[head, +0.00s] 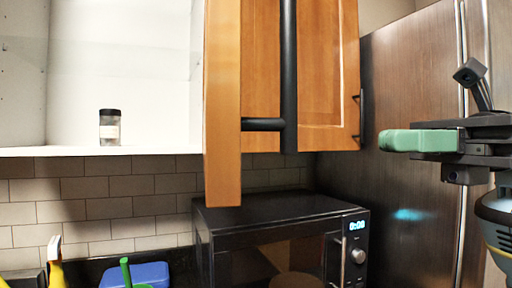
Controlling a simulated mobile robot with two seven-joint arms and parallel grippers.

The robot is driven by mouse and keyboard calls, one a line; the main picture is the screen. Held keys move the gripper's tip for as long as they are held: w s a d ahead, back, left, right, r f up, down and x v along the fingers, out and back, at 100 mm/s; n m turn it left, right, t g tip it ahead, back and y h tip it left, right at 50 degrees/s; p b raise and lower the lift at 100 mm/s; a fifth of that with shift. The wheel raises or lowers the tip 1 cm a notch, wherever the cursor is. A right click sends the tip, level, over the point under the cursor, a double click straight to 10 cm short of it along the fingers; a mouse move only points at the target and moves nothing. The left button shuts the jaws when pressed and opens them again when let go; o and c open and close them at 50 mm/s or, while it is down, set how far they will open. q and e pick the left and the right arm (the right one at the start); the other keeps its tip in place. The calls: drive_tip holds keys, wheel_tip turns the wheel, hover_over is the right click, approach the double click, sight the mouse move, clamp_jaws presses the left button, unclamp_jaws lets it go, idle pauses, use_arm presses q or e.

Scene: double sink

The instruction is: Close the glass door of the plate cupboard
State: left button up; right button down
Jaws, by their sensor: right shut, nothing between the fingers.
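The plate cupboard (118,70) stands open at the upper left, with a white interior and a small dark-lidded jar (110,128) on its shelf. Its door (222,110) sticks out towards me, seen nearly edge-on as a wooden frame. Its glass cannot be made out from here. A long black bar handle (289,70) stands off the right side of the door. My right gripper (392,141), with green fingertips, is shut and empty at the right, well to the right of the door and handle, apart from them. My left gripper is not in view.
A wooden cupboard (328,65) hangs behind the handle. A black microwave (283,212) stands below the door. A tall steel fridge (400,80) fills the right, behind my right gripper. A blue item (148,273), a green handle (126,270) and a yellow bottle (56,272) are at lower left.

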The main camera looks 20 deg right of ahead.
sight(284, 140)
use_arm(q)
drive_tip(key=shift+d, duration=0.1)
use_arm(e)
drive_tip(key=a, duration=0.4)
drive_tip(key=w+a+p, duration=0.1)
drive_tip(key=a, duration=0.3)
drive_tip(key=a+p, duration=0.1)
drive_tip(key=a, duration=0.3)
drive_tip(key=shift+w+a, duration=0.3)
drive_tip(key=shift+a, duration=0.05)
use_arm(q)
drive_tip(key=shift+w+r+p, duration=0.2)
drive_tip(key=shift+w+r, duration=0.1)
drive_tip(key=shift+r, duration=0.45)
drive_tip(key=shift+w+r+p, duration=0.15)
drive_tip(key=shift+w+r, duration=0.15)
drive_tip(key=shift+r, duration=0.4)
use_arm(e)
drive_tip(key=shift+w+a, duration=0.15)
drive_tip(key=shift+a, duration=0.45)
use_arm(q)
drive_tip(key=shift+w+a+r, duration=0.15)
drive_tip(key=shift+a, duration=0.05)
